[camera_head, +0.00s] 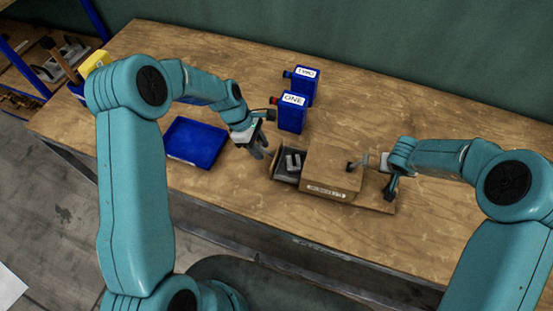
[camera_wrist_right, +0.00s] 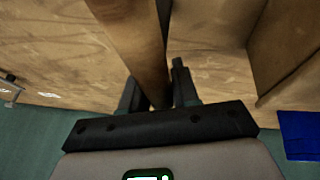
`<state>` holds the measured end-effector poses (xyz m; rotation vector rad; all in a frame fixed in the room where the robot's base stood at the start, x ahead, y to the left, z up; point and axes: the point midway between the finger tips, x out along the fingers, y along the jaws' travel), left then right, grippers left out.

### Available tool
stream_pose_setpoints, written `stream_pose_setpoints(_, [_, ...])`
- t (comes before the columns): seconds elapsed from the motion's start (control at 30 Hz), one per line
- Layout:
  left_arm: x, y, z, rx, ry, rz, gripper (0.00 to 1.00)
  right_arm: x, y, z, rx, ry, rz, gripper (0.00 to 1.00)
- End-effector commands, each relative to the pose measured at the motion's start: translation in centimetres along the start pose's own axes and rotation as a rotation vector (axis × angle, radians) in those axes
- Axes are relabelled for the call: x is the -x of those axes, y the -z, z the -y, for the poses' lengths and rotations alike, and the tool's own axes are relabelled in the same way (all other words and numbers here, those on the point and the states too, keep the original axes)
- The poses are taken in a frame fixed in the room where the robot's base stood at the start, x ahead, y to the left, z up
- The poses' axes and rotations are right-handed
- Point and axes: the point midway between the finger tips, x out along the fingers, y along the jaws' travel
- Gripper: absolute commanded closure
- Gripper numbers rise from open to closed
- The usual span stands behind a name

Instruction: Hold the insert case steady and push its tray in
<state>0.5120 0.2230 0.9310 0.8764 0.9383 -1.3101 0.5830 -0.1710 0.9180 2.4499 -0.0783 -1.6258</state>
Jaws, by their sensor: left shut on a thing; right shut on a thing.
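The insert case (camera_head: 333,169), a brown wooden box with a white label on its front, lies on the bench. Its tray (camera_head: 274,168) sticks out of the left end, with grey metal pieces (camera_head: 292,161) inside. My left gripper (camera_head: 260,150) is at the tray's outer left end, shut on it; the exact contact is small and partly hidden. My right gripper (camera_head: 374,174) is at the case's right end. In the right wrist view its fingers (camera_wrist_right: 157,92) are on both sides of a brown wooden part (camera_wrist_right: 135,40) of the case, shut on it.
Two blue containers labelled ONE (camera_head: 291,112) and TWO (camera_head: 306,83) stand behind the case. A shallow blue tray (camera_head: 196,143) lies to the left. The bench (camera_head: 455,125) is clear at the back right. A blue rack (camera_head: 25,65) stands at far left.

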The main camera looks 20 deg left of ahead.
Motion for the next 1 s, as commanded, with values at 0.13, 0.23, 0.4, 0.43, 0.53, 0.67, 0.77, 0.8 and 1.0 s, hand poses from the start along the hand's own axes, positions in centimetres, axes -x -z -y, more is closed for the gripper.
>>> stream_pose_setpoints(0.13, [-0.2, -0.6, 0.0, 0.0, 0.002, 0.002, 0.98, 0.0, 0.0, 0.1, 0.001, 0.003, -0.001, 1.0])
stream_pose_setpoints(0.23, [-0.3, -0.8, 0.0, -0.001, 0.001, 0.002, 0.98, 0.0, 0.0, 0.1, 0.001, 0.003, -0.001, 1.0])
stream_pose_setpoints(0.4, [-0.5, -1.3, 0.0, 0.0, 0.001, 0.002, 0.98, 0.0, 0.0, 0.1, 0.001, 0.003, -0.001, 1.0])
stream_pose_setpoints(0.43, [-0.6, -1.4, 0.0, 0.0, 0.001, 0.002, 0.98, 0.0, 0.0, 0.1, 0.001, 0.003, -0.001, 1.0])
stream_pose_setpoints(0.53, [-0.7, -1.7, 0.0, 0.0, 0.002, 0.002, 0.98, 0.0, 0.0, 0.1, 0.001, 0.003, -0.001, 1.0])
stream_pose_setpoints(0.67, [-0.8, -2.0, 0.0, -0.001, 0.002, 0.001, 0.98, 0.0, 0.0, 0.1, 0.001, 0.003, -0.001, 1.0])
stream_pose_setpoints(0.77, [-0.9, -2.3, 0.1, -0.001, 0.002, 0.001, 0.98, 0.0, 0.0, 0.1, 0.001, 0.003, -0.001, 1.0])
stream_pose_setpoints(0.8, [-1.0, -2.4, 0.1, -0.001, 0.002, 0.001, 0.98, 0.0, 0.0, 0.1, 0.001, 0.003, -0.001, 1.0])
stream_pose_setpoints(1.0, [-1.2, -3.0, 0.1, -0.001, 0.001, 0.001, 0.98, 0.0, 0.0, 0.1, 0.001, 0.003, -0.001, 1.0])
